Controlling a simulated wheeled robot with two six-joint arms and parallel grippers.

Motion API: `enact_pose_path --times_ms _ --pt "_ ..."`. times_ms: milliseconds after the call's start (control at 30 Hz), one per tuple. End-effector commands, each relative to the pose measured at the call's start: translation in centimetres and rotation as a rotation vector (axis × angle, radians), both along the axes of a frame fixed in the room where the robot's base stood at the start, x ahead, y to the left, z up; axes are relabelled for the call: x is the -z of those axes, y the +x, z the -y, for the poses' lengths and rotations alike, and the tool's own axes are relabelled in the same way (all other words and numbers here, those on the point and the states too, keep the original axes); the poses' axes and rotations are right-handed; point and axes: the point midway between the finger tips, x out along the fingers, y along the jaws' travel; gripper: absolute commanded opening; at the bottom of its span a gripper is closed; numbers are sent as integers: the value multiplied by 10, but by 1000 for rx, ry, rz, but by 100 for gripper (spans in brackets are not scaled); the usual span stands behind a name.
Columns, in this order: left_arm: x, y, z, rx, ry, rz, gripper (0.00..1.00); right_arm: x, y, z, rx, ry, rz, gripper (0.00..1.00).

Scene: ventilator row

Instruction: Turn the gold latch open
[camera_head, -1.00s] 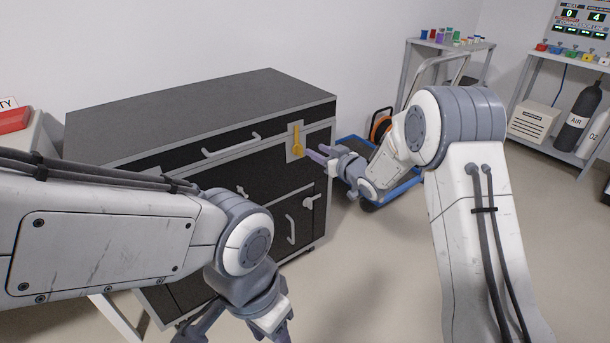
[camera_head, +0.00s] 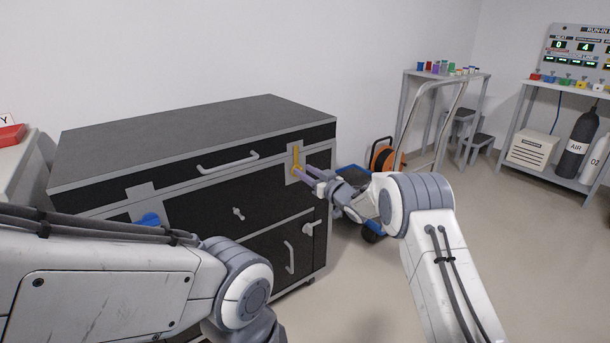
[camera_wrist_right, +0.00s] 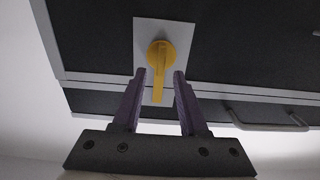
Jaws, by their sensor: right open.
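The gold latch (camera_head: 296,157) is on a pale plate at the upper right of the black cabinet's front (camera_head: 200,190). In the head view its lever stands upright. In the right wrist view the latch (camera_wrist_right: 159,60) has a round hub, and its lever points down the picture between my fingertips. My right gripper (camera_head: 304,176) is open, with one purple finger on each side of the lever (camera_wrist_right: 159,75). Gaps show on both sides, and I cannot tell any contact. My left arm (camera_head: 110,280) crosses the lower left, and its fingers are outside the picture.
A blue latch (camera_head: 149,219) and a grey knob (camera_head: 238,213) are on the cabinet front. Bar handles (camera_head: 228,162) stick out from it. A blue trolley (camera_head: 374,232) with an orange reel (camera_head: 384,158) stands right of the cabinet.

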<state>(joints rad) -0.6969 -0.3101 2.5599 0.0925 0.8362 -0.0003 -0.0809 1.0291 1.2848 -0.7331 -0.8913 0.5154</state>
Motion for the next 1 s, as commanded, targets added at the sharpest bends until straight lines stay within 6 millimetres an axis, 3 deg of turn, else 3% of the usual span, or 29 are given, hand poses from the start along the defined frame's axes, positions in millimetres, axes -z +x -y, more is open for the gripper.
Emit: enact_pose_path --times_ms 433,533,567,1000 --pt "2 0 0 0 0 0 50 0 7 -5 1 -1 -1 42" --pt "2 0 0 0 0 0 50 0 7 -5 1 -1 -1 4" --pt "2 0 0 0 0 0 50 0 7 -5 1 -1 -1 0" --pt "2 0 0 0 0 0 50 0 7 -4 1 0 0 0"
